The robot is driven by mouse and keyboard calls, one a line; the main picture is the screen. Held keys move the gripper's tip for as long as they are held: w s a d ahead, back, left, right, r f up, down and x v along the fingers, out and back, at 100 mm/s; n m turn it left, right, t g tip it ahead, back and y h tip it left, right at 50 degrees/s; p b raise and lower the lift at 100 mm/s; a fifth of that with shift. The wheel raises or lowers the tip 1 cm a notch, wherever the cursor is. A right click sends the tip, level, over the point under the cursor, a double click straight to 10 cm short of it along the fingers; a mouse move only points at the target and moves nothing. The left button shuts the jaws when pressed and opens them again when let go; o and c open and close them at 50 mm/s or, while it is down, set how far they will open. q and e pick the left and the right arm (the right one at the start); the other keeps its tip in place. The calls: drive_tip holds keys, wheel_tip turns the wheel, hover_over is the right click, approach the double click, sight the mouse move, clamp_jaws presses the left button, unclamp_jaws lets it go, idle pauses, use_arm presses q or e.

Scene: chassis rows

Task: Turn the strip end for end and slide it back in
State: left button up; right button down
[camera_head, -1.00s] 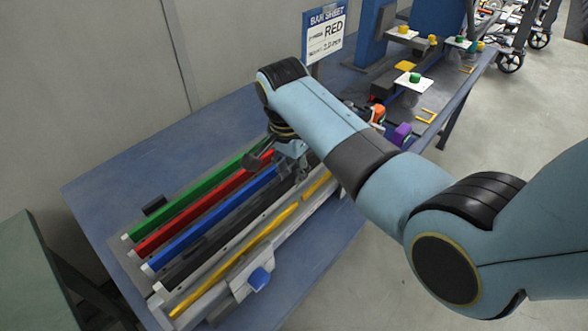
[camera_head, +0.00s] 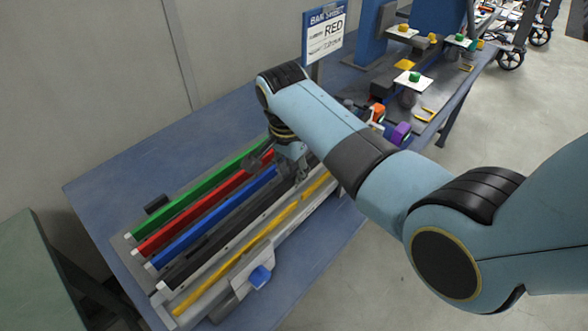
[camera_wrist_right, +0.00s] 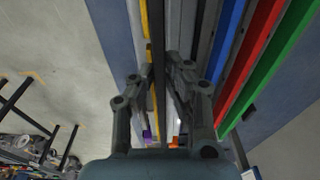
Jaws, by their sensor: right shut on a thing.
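A row of long strips lies side by side in a grey rack on the blue bench: a green strip (camera_head: 200,190), a red strip (camera_head: 205,205), a blue strip (camera_head: 213,218) and a black strip (camera_head: 215,243). My right gripper (camera_head: 292,174) is low over the far end of the row, by the black strip. In the right wrist view my right gripper (camera_wrist_right: 157,72) is shut on a narrow dark strip (camera_wrist_right: 158,40) that runs lengthwise between its fingers. In the head view the arm hides the grasp. My left gripper is not in view.
A yellow bar (camera_head: 235,258) runs along the near side of the rack, with a blue knob (camera_head: 260,277) in front. Small coloured parts, including a purple block (camera_head: 400,133), lie to the right.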

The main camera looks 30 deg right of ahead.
sight(294, 189)
drive_tip(key=shift+f+b, duration=0.7)
drive_tip(key=shift+f, duration=0.6)
idle(0.4)
drive_tip(key=shift+f+b, duration=0.5)
drive_tip(key=shift+f, duration=0.2)
drive_tip(key=shift+f, duration=0.15)
drive_tip(key=c, duration=1.3)
unclamp_jaws()
drive_tip(key=shift+o, duration=0.2)
drive_tip(key=r, duration=0.4)
drive_tip(key=a+r, duration=0.1)
drive_tip(key=r, duration=0.6)
drive_tip(key=shift+s+a+r, duration=0.2)
drive_tip(key=shift+s+r, duration=0.1)
drive_tip(key=shift+r, duration=0.1)
